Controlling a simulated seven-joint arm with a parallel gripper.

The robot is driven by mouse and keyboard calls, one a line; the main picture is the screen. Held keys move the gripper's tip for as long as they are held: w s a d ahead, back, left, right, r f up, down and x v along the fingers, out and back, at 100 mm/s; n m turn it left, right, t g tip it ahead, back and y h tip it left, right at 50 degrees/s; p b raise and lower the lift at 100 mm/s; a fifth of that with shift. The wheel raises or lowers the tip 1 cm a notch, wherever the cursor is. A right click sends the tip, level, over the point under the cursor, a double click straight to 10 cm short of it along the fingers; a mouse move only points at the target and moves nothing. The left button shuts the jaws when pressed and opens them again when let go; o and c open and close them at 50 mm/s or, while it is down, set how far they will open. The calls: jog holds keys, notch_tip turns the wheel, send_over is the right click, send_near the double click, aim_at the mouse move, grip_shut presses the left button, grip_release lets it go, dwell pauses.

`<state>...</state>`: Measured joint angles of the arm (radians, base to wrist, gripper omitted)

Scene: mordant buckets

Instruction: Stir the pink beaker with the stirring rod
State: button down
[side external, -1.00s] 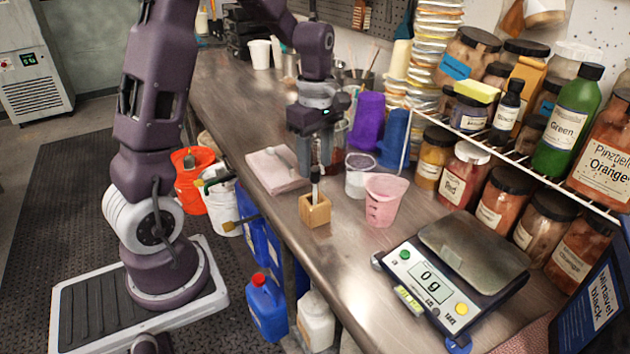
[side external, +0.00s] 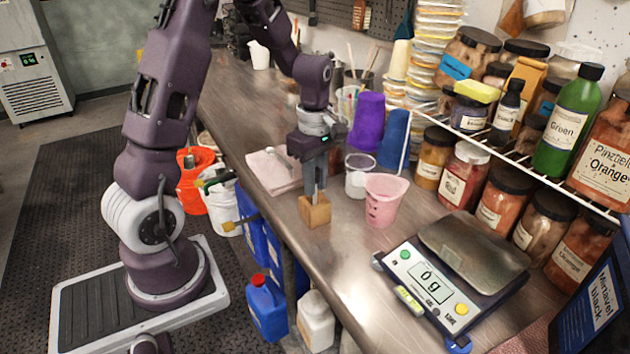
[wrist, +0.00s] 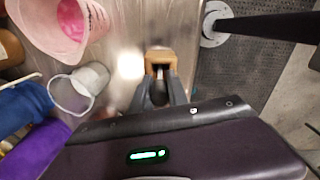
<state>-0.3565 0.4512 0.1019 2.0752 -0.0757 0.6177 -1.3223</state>
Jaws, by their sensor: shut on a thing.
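The pink beaker (side external: 382,208) stands upright on the steel bench, right of the wooden block. In the wrist view the beaker (wrist: 38,38) is at the top left, with bright pink contents. The small wooden block (side external: 314,214) stands near the bench's front edge; the wrist view shows the block (wrist: 160,60) just beyond my fingers. My gripper (side external: 315,190) points down over the block and is shut on the dark-handled stirring rod (wrist: 159,92). The rod's lower end is hidden in the block, and my fingers hide the rod in the side view.
A clear cup with white contents (side external: 356,184) stands between the gripper and the pink beaker's back. Purple (side external: 367,122) and blue (side external: 394,140) cups are behind. A scale (side external: 440,285) sits at front right. A folded cloth (side external: 272,172) lies left of the block.

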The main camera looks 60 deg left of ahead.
jog(key=shift+r, duration=0.1)
notch_tip(320, 180, up, 10)
jog(key=w, duration=0.1)
notch_tip(320, 180, up, 4)
send_over(386, 180)
jog(key=s+d, duration=0.3)
jog(key=shift+w+a, duration=0.15)
jog(key=shift+w, duration=0.05)
jog(key=shift+f, duration=6.8)
